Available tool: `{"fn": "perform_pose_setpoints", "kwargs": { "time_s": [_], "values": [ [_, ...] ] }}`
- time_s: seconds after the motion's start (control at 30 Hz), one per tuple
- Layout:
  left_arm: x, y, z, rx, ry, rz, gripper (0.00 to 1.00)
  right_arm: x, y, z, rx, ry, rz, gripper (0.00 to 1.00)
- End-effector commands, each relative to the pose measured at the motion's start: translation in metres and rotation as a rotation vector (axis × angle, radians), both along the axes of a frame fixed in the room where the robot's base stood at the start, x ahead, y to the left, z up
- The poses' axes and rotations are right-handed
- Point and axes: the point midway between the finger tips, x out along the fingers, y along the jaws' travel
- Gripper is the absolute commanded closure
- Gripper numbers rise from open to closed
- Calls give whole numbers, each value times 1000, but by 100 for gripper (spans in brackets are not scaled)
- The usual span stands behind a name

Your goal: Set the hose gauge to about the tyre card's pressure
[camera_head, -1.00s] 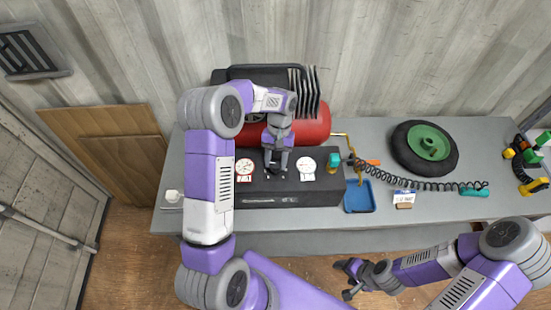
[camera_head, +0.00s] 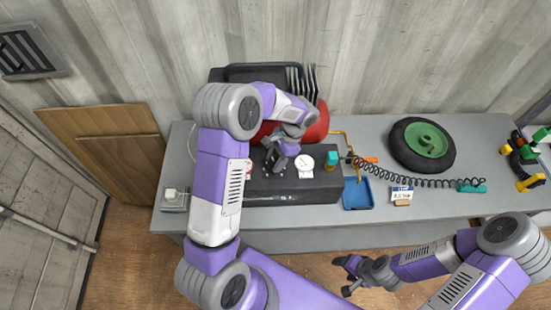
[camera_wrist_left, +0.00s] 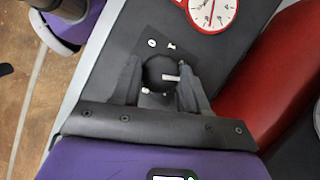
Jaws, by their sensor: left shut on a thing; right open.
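A black compressor box (camera_head: 310,187) stands on the bench with two round gauges on it. The left gauge (camera_head: 247,167) is red-rimmed and partly behind my arm; it also shows at the top of the left wrist view (camera_wrist_left: 212,12). The right gauge (camera_head: 305,161) has a white face. I cannot read either value. My left gripper (camera_head: 273,168) is shut on a round black knob (camera_wrist_left: 158,70) between the gauges. The knob has a pale pointer mark. My right gripper (camera_head: 343,276) is open and empty before the bench.
A red tank (camera_head: 316,125) lies behind the box. A blue tray (camera_head: 357,193), a coiled black hose (camera_head: 420,183) with a teal end (camera_head: 471,187) and a green-hubbed wheel (camera_head: 424,144) are to the right. A small white fitting (camera_head: 171,194) is at the left.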

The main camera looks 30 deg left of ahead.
Motion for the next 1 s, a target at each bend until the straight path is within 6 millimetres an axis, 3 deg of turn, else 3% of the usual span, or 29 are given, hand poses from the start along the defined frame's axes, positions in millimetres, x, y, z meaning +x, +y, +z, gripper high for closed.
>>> {"fn": "perform_pose_setpoints", "kwargs": {
  "time_s": [0.5,1.0],
  "values": [
    [-1,-2,0,0,-2,-329,87,0,0,-2,0,0,0,34],
    [-1,-2,0,0,-2,-387,87,0,0,-2,0,0,0,34]
  ]
}}
